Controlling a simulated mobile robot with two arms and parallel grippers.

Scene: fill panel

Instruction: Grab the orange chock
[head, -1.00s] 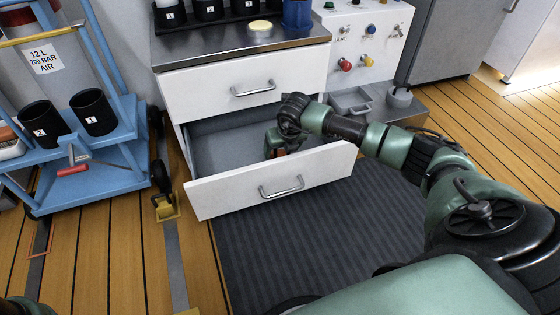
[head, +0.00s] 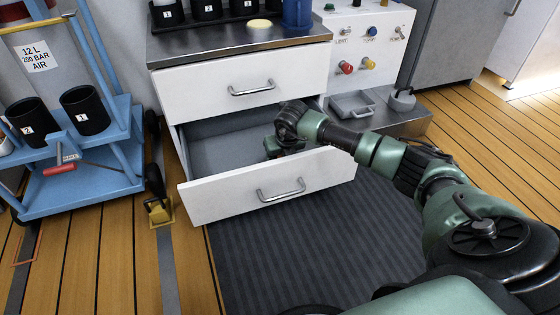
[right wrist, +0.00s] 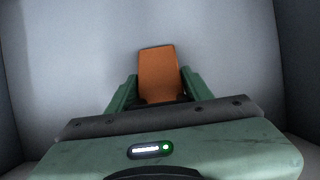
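The orange chock (right wrist: 158,75) shows in the right wrist view, between the two green fingers of my right gripper (right wrist: 159,80). The fingers lie close along both its sides and look closed on it. Its near end is hidden by the gripper body. In the head view my right gripper (head: 283,146) reaches down into the open drawer (head: 222,150), behind the drawer front. The chock cannot be made out there. My left gripper is not in view.
The white drawer front (head: 225,197) with its handle stands pulled out below a closed drawer (head: 200,92). A blue cart (head: 100,185) with black cups stands at left. A grey tray (head: 350,104) lies right of the cabinet. The dark mat (head: 290,245) in front is clear.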

